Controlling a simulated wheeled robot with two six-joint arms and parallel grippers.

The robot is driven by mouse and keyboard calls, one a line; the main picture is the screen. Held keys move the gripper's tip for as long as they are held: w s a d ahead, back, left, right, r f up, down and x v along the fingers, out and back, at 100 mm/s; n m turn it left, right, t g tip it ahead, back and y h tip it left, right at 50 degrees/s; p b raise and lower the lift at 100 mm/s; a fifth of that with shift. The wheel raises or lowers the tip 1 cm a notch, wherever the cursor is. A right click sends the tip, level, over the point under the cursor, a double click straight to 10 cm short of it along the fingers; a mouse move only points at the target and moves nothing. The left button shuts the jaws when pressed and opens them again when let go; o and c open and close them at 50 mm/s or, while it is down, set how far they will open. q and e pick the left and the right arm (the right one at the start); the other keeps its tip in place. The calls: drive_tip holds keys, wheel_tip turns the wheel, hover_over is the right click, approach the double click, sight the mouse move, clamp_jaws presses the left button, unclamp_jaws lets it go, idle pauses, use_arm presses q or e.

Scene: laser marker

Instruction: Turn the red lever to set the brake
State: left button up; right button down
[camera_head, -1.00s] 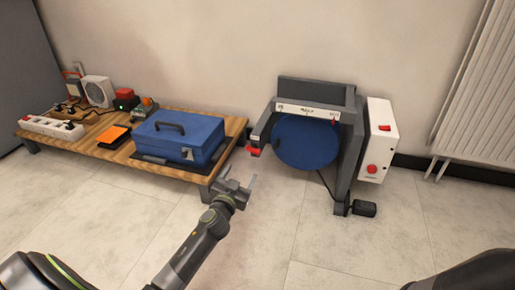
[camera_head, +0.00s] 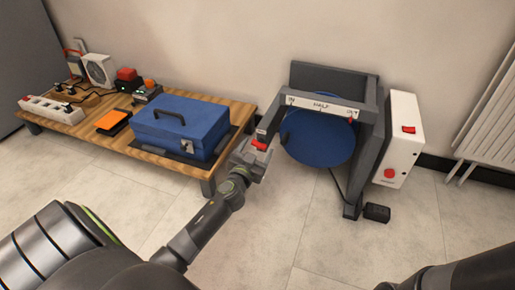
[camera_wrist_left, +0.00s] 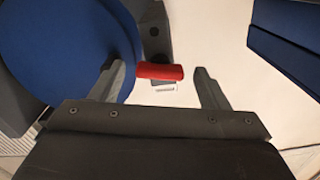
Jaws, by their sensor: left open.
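The red lever handle (camera_head: 260,145) sits at the lower end of a grey arm on the left of the grey machine frame (camera_head: 369,145). It also shows in the left wrist view (camera_wrist_left: 160,71). My left gripper (camera_wrist_left: 162,84) is open, with one finger on each side of the red handle and a gap to each. In the head view my left gripper (camera_head: 254,155) is right at the handle, which partly hides its fingertips. A white scale (camera_head: 322,106) reads HALF at its middle, and a red pointer (camera_head: 351,119) stands near its right end. My right gripper is out of view.
A blue disc (camera_head: 318,138) fills the machine frame. A white box (camera_head: 402,140) with red buttons is on its right, a black pedal (camera_head: 377,213) on the floor. A wooden table (camera_head: 158,160) with a blue toolbox (camera_head: 180,127) stands close left of my gripper.

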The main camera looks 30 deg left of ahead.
use_arm(q)
drive_tip(key=c, duration=1)
drive_tip(key=shift+m, duration=0.4)
drive_tip(key=m, duration=0.2)
drive_tip(key=shift+m, duration=0.4)
drive_tip(key=m, duration=0.3)
drive_tip(key=shift+m, duration=0.3)
drive_tip(key=m, duration=0.3)
drive_tip(key=shift+m+p, duration=0.6)
drive_tip(key=shift+m, duration=1.8)
